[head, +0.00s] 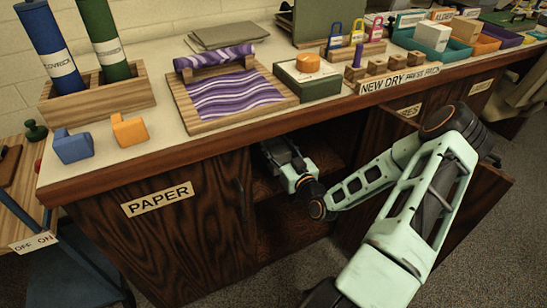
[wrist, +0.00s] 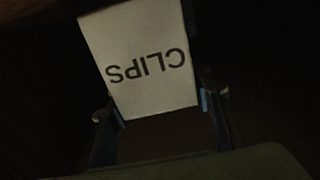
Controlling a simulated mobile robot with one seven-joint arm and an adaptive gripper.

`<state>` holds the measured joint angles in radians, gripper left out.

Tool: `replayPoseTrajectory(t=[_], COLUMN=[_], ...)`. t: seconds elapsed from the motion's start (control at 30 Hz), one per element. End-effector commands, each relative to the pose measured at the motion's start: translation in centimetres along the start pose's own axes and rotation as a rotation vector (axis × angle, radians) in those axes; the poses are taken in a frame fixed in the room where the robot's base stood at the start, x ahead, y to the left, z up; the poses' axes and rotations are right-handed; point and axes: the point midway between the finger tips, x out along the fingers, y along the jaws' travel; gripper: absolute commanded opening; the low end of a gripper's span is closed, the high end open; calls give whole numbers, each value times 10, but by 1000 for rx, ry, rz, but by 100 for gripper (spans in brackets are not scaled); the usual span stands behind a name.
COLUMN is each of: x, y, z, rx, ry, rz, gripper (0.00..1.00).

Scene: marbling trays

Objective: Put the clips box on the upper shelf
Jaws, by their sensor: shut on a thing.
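The clips box (wrist: 145,88) is a pale box with "CLIPS" on its face, upside down in the wrist view. It sits slightly tilted between the two fingers of my gripper (wrist: 158,104), which is shut on it. In the head view my gripper (head: 272,152) reaches into the upper part of the open cabinet under the counter, and the box is hidden there. The upper shelf (head: 268,188) shows as a dark board inside the cabinet, below my gripper. Whether the box touches the shelf cannot be told.
The cabinet door (head: 488,188) stands open at the right, close to my arm. A closed panel labelled PAPER (head: 158,199) is at the left. The counter (head: 160,155) overhangs the opening and carries a marbling tray (head: 232,122). The lower compartment (head: 285,225) looks empty where visible.

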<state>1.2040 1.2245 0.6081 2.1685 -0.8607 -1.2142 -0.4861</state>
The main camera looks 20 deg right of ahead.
Motion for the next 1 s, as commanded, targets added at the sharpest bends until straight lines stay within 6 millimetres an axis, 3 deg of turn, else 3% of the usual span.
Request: replayPoseTrajectory(t=[0.3,0.7,0.73,0.87,1.0], x=[5,5,5,5,5], y=[-7,-7,-7,-7,-7], z=[38,43,42,42,42], rx=[2,0,0,0,0], ry=[2,3,1,1,1], rz=[0,-1,-1,-1,-1], gripper=[16,16,50,64,64])
